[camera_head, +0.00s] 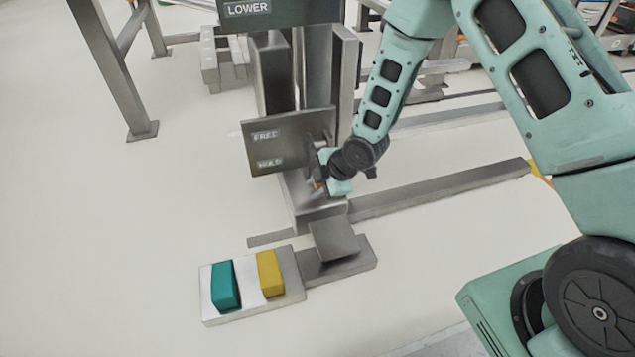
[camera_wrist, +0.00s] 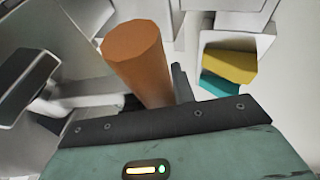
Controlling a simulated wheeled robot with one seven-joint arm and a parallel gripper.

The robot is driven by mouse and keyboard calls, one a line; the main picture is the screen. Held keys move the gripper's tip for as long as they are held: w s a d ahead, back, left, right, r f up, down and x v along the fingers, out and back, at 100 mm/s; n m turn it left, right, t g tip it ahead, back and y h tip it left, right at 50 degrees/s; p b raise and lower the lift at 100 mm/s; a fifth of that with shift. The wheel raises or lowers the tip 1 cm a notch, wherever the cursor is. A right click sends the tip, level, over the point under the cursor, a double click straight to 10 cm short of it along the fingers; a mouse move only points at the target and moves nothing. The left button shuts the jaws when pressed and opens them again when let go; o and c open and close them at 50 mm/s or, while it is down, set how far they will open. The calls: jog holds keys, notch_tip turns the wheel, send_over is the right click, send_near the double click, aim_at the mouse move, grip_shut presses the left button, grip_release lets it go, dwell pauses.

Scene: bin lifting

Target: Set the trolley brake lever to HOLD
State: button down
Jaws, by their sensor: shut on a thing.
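The brake plate (camera_head: 290,142) is a dark grey panel on the trolley column, with the label FREE (camera_head: 265,135) above and the label HOLD (camera_head: 270,162) below. My gripper (camera_head: 322,180) is at the plate's lower right edge, a little below the height of HOLD. It is shut on the orange brake lever handle, a thick orange cylinder (camera_wrist: 138,58) in the wrist view. I cannot tell whether the lever sits fully at HOLD.
A LOWER sign (camera_head: 248,9) is above on the column. A pedal base (camera_head: 215,318) on the floor carries a teal pedal (camera_head: 224,286) and a yellow pedal (camera_head: 270,274). A grey rail (camera_head: 440,188) runs right.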

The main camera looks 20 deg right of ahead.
jog(key=shift+w+d+r, duration=0.1)
jog(key=shift+w+r, duration=0.1)
jog(key=shift+w, duration=0.7)
jog(key=c, duration=1.2)
grip_release()
jog(key=shift+o, duration=0.2)
jog(key=shift+s+f, duration=0.1)
jog(key=shift+s+f, duration=0.1)
jog(key=shift+s, duration=0.1)
jog(key=p+v, duration=0.9)
jog(key=v, duration=0.8)
jog(key=shift+s, duration=0.1)
